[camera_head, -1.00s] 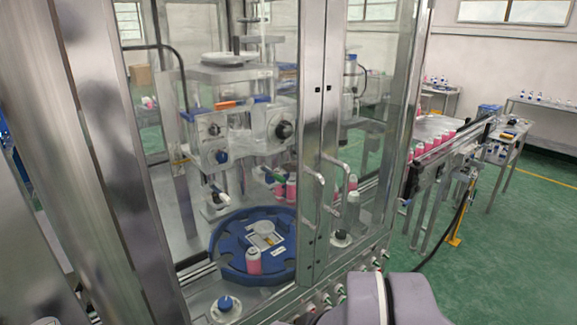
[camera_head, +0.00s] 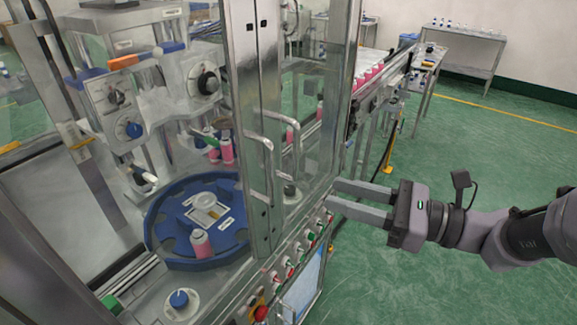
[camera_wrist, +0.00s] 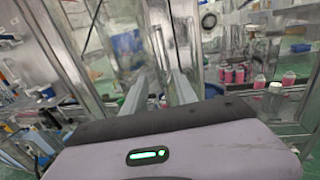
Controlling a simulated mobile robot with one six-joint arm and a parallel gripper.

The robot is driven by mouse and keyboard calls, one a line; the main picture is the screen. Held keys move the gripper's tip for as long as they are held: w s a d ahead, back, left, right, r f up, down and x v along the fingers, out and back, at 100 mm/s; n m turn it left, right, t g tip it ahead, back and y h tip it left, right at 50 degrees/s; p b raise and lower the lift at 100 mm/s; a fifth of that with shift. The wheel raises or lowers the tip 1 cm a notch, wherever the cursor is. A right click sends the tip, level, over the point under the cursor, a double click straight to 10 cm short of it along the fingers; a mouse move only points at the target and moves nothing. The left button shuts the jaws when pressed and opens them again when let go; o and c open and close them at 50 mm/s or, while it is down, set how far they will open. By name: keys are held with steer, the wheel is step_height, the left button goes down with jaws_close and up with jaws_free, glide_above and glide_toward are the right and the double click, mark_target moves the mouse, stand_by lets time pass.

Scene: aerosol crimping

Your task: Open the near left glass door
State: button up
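The near left glass door (camera_head: 120,205) is a large clear pane with a metal frame in the head view. Its frame carries a bent metal bar handle (camera_head: 268,165). It looks closed, its edge beside the right-hand door's frame, which has a similar handle (camera_head: 297,150). My gripper (camera_head: 334,194) is right of both handles, its two long grey fingers pointing left toward the machine. The fingers are apart with nothing between them, and touch neither handle. In the wrist view my gripper (camera_wrist: 158,80) faces metal posts and glass; I cannot make out the door handle there.
Behind the glass are a blue round turntable (camera_head: 160,245) and a pink can (camera_head: 201,244). A button panel (camera_head: 300,250) runs below the doors. A conveyor with pink cans (camera_head: 372,72) extends behind my gripper. Green floor (camera_head: 450,280) is free at right.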

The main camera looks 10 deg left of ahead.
glide_above(273, 203)
steer(key=shift+w+a+b, duration=0.1)
steer(key=shift+w+b, duration=0.25)
jaws_close()
stand_by(1.2)
